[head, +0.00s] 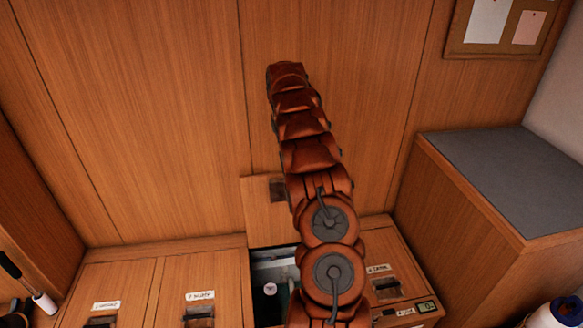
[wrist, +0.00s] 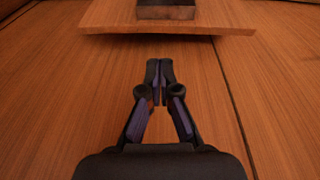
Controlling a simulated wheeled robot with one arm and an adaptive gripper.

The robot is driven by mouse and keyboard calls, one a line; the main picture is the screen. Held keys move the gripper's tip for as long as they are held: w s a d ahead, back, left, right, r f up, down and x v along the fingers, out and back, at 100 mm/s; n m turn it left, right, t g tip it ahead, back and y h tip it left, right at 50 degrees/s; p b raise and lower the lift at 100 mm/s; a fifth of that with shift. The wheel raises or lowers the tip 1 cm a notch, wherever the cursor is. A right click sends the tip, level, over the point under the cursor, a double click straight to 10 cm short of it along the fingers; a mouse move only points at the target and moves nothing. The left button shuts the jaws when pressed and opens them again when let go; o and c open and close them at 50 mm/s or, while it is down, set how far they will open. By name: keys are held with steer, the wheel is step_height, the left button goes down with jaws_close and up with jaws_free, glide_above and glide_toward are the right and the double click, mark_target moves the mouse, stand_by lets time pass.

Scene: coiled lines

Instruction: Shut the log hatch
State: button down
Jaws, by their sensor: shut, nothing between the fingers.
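One hatch lid (head: 262,208) stands raised against the wood wall in the head view, with a dark recessed handle (head: 278,190). Below it is an open compartment (head: 270,268) with a pale round item inside. My arm hides its right part and any label, so I cannot read whether it is the log hatch. In the wrist view a wooden panel (wrist: 110,18) with a dark handle (wrist: 166,11), likely this lid, crosses the top. My gripper (wrist: 160,64) is shut and empty, its tips appearing just short of the panel's edge. The head view does not show the fingers.
Closed labelled hatches lie left (head: 198,275) and right (head: 392,268) of the opening. A grey-topped wooden cabinet (head: 500,175) stands at the right. The wall above is bare except for a pinboard (head: 500,25).

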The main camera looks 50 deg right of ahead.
steer(key=shift+w+d+f+p, duration=0.25)
steer(key=shift+d+f, duration=0.65)
steer(key=shift+f, duration=1.2)
steer(key=shift+w+d+f+p, duration=0.1)
steer(key=shift+d+f+p, duration=0.6)
steer(key=shift+f, duration=1.35)
steer(key=shift+w+d+f+p, duration=0.15)
steer(key=shift+d+f, duration=1)
steer(key=shift+f, duration=0.95)
steer(key=shift+s+t, duration=0.1)
steer(key=shift+t, duration=0.2)
